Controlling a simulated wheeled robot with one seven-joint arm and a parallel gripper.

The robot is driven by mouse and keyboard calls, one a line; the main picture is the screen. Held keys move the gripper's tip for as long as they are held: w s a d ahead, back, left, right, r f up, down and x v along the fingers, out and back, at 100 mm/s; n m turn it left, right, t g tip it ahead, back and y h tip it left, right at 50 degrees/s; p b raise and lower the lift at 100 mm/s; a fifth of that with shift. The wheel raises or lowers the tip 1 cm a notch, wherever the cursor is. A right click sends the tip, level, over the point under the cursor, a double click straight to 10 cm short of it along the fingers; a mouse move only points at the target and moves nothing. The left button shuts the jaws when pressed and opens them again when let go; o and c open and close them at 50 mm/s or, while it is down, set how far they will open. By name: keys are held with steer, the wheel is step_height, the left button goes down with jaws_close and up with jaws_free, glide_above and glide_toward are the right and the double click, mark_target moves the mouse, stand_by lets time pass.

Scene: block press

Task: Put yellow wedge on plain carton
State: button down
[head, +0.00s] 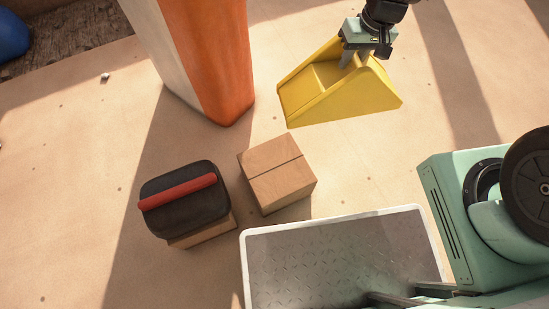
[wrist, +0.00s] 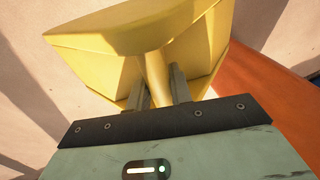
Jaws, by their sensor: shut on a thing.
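The yellow wedge (head: 325,88) is at the upper middle of the head view, and it fills much of the wrist view (wrist: 130,45). My gripper (head: 358,58) is shut on the wedge's central rib, with the two fingers on either side of it in the wrist view (wrist: 158,88). The plain carton (head: 277,175) is a brown box with a bare top and a dark seam, below and left of the wedge in the head view. The wedge is apart from the carton. Whether the wedge touches the floor is hard to tell.
A second carton (head: 205,236) carries a black lidded object with a red bar (head: 180,195), left of the plain carton. An orange and white pillar (head: 205,60) stands behind them. My grey tray with a white rim (head: 330,222) is in front. Sandy floor lies open at left.

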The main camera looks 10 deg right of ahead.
mark_target(311, 87)
steer(key=shift+n, duration=0.6)
steer(key=a, duration=0.3)
steer(key=s+a+f+p, duration=0.1)
steer(key=a, duration=0.2)
steer(key=s+a+f+p, duration=0.1)
steer(key=a, duration=0.2)
steer(key=shift+s, duration=0.25)
steer(key=s+a+f+n+p, duration=0.1)
steer(key=s+a+f+p, duration=0.15)
steer(key=s+a, duration=0.5)
step_height(311, 87, down, 11)
steer(key=w+a+b, duration=0.1)
steer(key=b, duration=0.3)
steer(key=shift+w+a+b, duration=0.2)
steer(key=shift+w+b, duration=0.05)
steer(key=shift+b, duration=0.15)
steer(key=shift+f, duration=0.1)
steer(key=c, duration=1.3)
jaws_free()
steer(key=shift+o, duration=0.2)
